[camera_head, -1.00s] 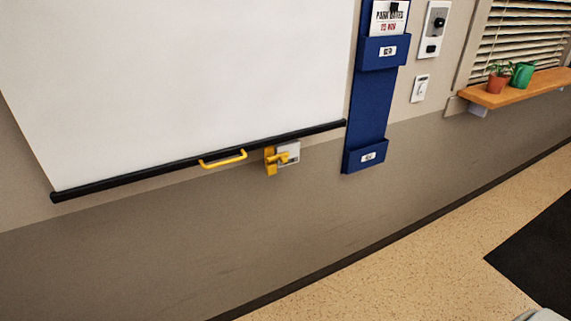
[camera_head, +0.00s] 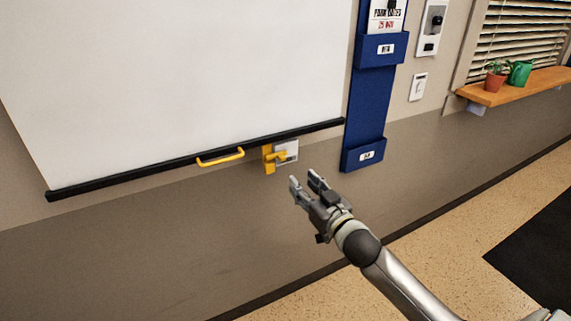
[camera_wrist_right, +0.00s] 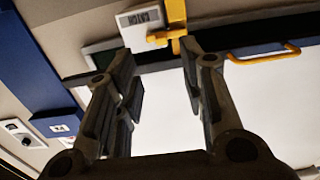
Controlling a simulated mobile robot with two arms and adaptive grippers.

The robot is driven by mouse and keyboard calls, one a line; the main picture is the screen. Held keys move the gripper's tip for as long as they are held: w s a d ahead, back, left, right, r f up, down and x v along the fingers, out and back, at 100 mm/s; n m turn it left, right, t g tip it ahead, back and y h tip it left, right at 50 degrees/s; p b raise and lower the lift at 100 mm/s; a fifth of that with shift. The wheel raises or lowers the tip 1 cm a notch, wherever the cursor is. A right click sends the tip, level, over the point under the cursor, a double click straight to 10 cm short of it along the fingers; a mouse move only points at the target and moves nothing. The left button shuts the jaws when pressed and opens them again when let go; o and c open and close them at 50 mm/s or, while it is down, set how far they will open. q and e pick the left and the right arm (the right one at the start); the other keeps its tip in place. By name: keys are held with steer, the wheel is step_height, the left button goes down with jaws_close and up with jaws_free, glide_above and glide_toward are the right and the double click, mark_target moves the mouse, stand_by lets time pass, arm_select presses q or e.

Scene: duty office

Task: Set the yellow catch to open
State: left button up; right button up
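The yellow catch (camera_head: 269,158) is on the wall just under the screen's black bottom bar, beside a small pale label plate (camera_head: 288,150). In the right wrist view the catch (camera_wrist_right: 176,30) is beyond the fingers, near the top, and the plate (camera_wrist_right: 142,20) reads "CATCH". My right gripper (camera_head: 304,183) is open and empty, below and to the right of the catch in the head view, apart from it. In the right wrist view its two fingers (camera_wrist_right: 160,80) are spread with nothing between them. My left gripper is not in view.
A white pull-down screen (camera_head: 180,80) with a yellow handle (camera_head: 221,157) hangs left of the catch. A blue wall pocket strip (camera_head: 368,110) is to the right. Farther right is a wooden shelf (camera_head: 520,88) with a plant and a green can. The wall below is bare.

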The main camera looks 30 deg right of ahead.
mark_target(278, 157)
steer(key=w+p, duration=0.1)
steer(key=w, duration=0.9)
steer(key=shift+w+r, duration=0.15)
steer(key=shift+w, duration=0.25)
steer(key=shift+c, duration=0.5)
jaws_close()
